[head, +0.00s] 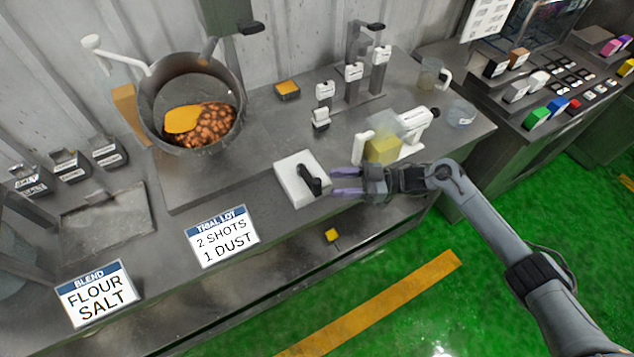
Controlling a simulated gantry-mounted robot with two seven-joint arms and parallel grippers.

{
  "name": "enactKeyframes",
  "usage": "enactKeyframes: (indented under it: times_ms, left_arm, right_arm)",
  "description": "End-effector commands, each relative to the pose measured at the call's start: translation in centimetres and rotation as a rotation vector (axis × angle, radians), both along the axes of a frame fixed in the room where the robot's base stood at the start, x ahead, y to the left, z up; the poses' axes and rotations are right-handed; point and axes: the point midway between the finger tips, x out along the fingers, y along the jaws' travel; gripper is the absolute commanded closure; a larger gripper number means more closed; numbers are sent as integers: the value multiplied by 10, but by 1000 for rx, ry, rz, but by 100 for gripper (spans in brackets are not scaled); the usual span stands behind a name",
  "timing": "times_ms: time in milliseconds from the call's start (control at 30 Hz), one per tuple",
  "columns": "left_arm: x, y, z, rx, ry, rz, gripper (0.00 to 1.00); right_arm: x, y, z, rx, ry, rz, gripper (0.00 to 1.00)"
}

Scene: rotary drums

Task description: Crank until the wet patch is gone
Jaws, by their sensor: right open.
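A grey metal drum (146,118) stands at the back left of the bench with its open mouth facing me. Inside it, a smooth orange patch (182,120) lies beside a heap of brown lumps (213,124). A white crank-like handle (118,60) with a rounded knob sticks out at the drum's upper left. My right gripper (347,181) is open and empty. Its purple fingers point left, close to a black handle (311,180) on a white block (291,177); I cannot tell whether they touch. It is well to the right of the drum. My left gripper is out of view.
A "trial lot" sign (222,236) and a "blend" sign (97,294) stand along the front edge. A yellow-filled clear container (383,147) is just behind my right gripper. Small labelled dispensers (354,72) stand behind. Bare bench lies between drum and white block.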

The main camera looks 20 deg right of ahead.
Motion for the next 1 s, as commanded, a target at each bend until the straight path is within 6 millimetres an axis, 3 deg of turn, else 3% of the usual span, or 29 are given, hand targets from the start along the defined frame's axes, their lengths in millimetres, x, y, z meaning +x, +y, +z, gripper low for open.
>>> enactKeyframes:
  times_ms: [200, 400, 833, 1000]
  left_arm:
    - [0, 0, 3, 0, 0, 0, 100]
    - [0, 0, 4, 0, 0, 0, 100]
    - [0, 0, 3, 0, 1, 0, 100]
    - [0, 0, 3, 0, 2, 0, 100]
  right_arm:
    - [12, 34, 1, 3, 1, 2, 49]
    - [19, 52, 0, 1, 1, 0, 49]
    - [21, 59, -1, -1, 1, 0, 49]
    - [21, 59, -1, -1, 1, 0, 74]
